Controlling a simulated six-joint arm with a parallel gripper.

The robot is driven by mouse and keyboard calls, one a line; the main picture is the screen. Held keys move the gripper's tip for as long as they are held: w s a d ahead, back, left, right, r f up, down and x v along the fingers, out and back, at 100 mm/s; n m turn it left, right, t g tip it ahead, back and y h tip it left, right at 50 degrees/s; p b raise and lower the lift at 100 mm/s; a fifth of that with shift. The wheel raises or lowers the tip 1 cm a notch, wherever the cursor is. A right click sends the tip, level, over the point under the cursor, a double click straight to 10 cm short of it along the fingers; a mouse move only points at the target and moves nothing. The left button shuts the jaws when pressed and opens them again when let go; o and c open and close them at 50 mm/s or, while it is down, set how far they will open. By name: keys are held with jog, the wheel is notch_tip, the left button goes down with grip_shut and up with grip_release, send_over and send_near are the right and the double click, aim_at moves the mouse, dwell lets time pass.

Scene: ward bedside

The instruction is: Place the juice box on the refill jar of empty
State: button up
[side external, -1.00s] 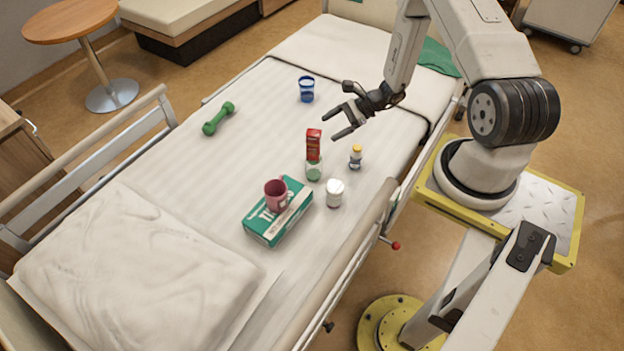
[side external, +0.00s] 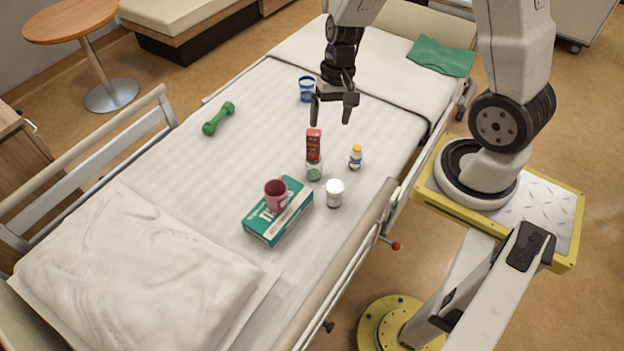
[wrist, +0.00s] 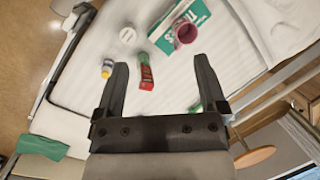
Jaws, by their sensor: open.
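The red juice box (side external: 313,146) stands upright on top of the pale green refill jar (side external: 314,172) on the bed. In the wrist view the juice box (wrist: 147,84) lies between my fingers in the picture, and the jar (wrist: 144,58) is mostly hidden beneath it. My gripper (side external: 332,108) is open and empty, pointing down above the juice box and apart from it. It also shows in the wrist view (wrist: 162,66) with the fingers wide apart.
A white jar (side external: 335,193) and a yellow-capped bottle (side external: 356,157) stand close by. A pink mug (side external: 276,195) sits on a green-and-white tissue box (side external: 262,225). A blue cup (side external: 306,90) and green dumbbell (side external: 218,119) are farther back. A bed rail (side external: 345,262) edges the near side.

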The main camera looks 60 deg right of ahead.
jog(key=s+a+r+n+t+h, duration=0.1)
jog(key=a+r+n+t+h, duration=0.2)
jog(key=r+n, duration=0.3)
jog(key=shift+s+a+r+n, duration=0.15)
jog(key=shift+s+a+n, duration=0.25)
jog(key=shift+n, duration=0.3)
dwell(0.7)
